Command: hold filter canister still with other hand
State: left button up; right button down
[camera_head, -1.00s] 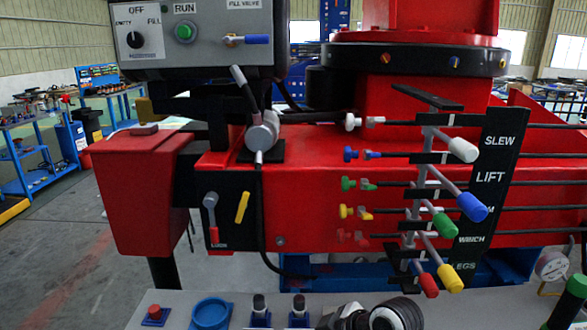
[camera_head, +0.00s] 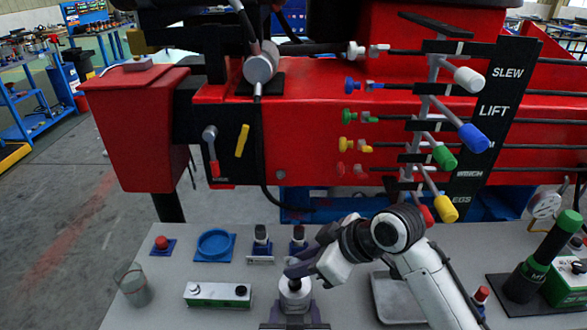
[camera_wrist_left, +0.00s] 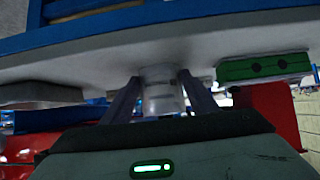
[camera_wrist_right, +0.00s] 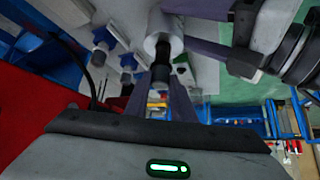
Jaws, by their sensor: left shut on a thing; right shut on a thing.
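The filter canister (camera_head: 294,290) is a small pale cylinder with a dark top, near the front of the grey bench. My left gripper (camera_head: 293,312) is below it in the head view. In the left wrist view its two fingers close around the pale canister body (camera_wrist_left: 161,90). My right gripper (camera_head: 298,268) reaches in from the right over the canister. In the right wrist view its fingers are shut on the dark top (camera_wrist_right: 160,73), with the pale body (camera_wrist_right: 163,32) beyond. The fingers hide part of the canister in the head view.
A clear cup (camera_head: 134,287), a green-and-white box (camera_head: 217,295), a blue ring holder (camera_head: 214,245) and a red button (camera_head: 161,243) stand left on the bench. A metal tray (camera_head: 398,298) and a green-handled tool (camera_head: 545,255) are right. The red crane (camera_head: 330,110) stands behind.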

jog(key=shift+r, duration=1.95)
pick_arm(q)
jog(key=o, duration=1.3)
jog(key=shift+o, duration=0.2)
